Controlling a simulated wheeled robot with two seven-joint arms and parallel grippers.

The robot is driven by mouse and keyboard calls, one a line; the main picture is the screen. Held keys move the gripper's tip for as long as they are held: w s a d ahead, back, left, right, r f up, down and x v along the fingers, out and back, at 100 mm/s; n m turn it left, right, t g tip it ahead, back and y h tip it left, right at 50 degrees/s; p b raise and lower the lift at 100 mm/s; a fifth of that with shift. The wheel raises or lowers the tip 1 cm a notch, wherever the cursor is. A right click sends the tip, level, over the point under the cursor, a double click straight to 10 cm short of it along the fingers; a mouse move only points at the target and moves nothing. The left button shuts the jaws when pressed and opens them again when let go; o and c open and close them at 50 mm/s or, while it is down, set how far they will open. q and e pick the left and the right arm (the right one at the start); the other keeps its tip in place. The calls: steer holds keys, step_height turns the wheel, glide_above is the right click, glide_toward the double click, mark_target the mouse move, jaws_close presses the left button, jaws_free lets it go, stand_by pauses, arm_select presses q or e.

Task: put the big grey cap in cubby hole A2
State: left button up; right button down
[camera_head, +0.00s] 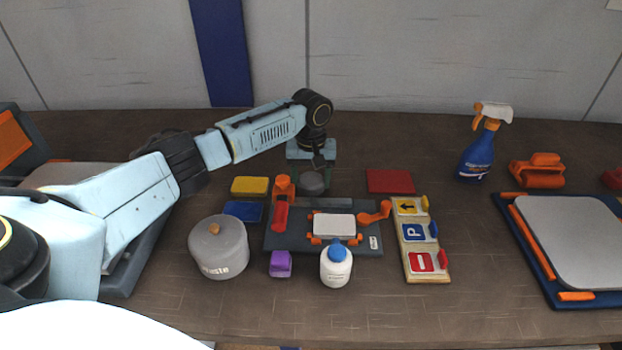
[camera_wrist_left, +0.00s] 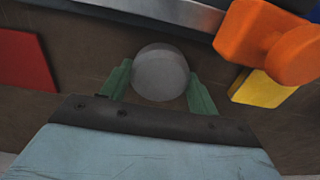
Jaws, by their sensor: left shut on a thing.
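The big grey cap (camera_head: 312,183) is a plain round grey piece at the back middle of the table. In the left wrist view the cap (camera_wrist_left: 160,72) sits between the two green fingers of my left gripper (camera_wrist_left: 158,88). My left gripper (camera_head: 313,176) is shut on the cap, just behind the dark board, with the arm reaching in from the left. I cannot tell whether the cap touches the table. No cubby hole marked A2 can be made out. My right gripper is not in view.
A dark board with orange fittings (camera_head: 283,244) lies just in front of the cap. Around it are a grey waste pot (camera_head: 220,250), a white bottle (camera_head: 336,270), a sign board (camera_head: 412,263) and yellow (camera_head: 249,186), blue (camera_head: 243,211) and red (camera_head: 390,181) pieces.

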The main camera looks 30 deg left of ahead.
arm_select(q)
steer(key=shift+f, duration=0.1)
steer(key=o, duration=1)
